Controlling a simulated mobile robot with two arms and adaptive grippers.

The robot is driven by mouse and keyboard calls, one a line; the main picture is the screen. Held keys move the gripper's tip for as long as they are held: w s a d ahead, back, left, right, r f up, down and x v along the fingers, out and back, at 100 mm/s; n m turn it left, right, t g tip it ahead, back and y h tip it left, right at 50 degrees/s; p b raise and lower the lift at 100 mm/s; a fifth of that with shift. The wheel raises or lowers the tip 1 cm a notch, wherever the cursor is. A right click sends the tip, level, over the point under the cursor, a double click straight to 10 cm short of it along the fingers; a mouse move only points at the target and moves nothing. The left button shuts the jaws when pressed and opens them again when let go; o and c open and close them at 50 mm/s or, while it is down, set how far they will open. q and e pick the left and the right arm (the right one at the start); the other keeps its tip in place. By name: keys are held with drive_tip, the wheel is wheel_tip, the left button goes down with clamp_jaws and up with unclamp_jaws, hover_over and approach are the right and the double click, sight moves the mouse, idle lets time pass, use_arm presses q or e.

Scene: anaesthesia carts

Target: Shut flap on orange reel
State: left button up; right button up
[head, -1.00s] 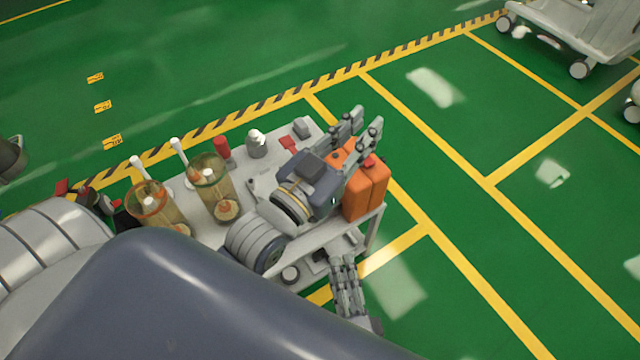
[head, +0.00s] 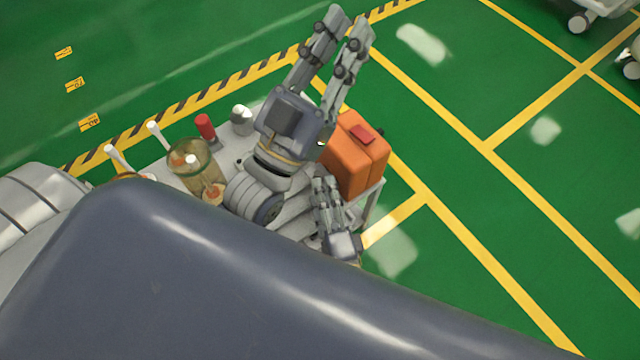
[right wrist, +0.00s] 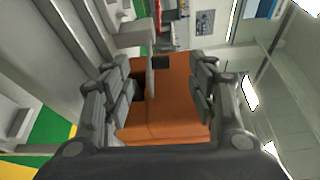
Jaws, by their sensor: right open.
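The orange reel (head: 352,160) appears as an orange box-like housing with a red piece on top, at the right end of the cart. My left gripper (head: 348,22) is open and empty, raised above and beyond the housing, its fingers pointing up in the head view. My right gripper (head: 325,182) is low, just left of the housing's near side. In the right wrist view it is open, and the orange housing (right wrist: 168,112) shows between and beyond its fingers (right wrist: 165,90). A dark gap and a thin grey upright piece are on the housing there. I cannot tell clearly which part is the flap.
The grey cart (head: 168,168) also holds a clear jar (head: 192,165), a red container (head: 205,127) and a silver-grey canister (head: 241,120). My arm covers much of the cart. Green floor with yellow lines is free to the right.

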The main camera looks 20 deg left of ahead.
use_arm(q)
drive_tip(key=shift+s+a+r+t+h+b, duration=0.15)
drive_tip(key=shift+s+r+t+h, duration=0.1)
drive_tip(key=shift+s+r+t, duration=0.45)
drive_tip(key=shift+s+a+r+t+h+b, duration=0.15)
drive_tip(key=shift+s+r+t+h, duration=0.1)
drive_tip(key=shift+s+r+t, duration=0.4)
use_arm(e)
drive_tip(key=shift+x, duration=1.65)
use_arm(q)
drive_tip(key=shift+s+d+r, duration=0.1)
drive_tip(key=shift+s+r, duration=0.05)
use_arm(e)
drive_tip(key=c, duration=1.1)
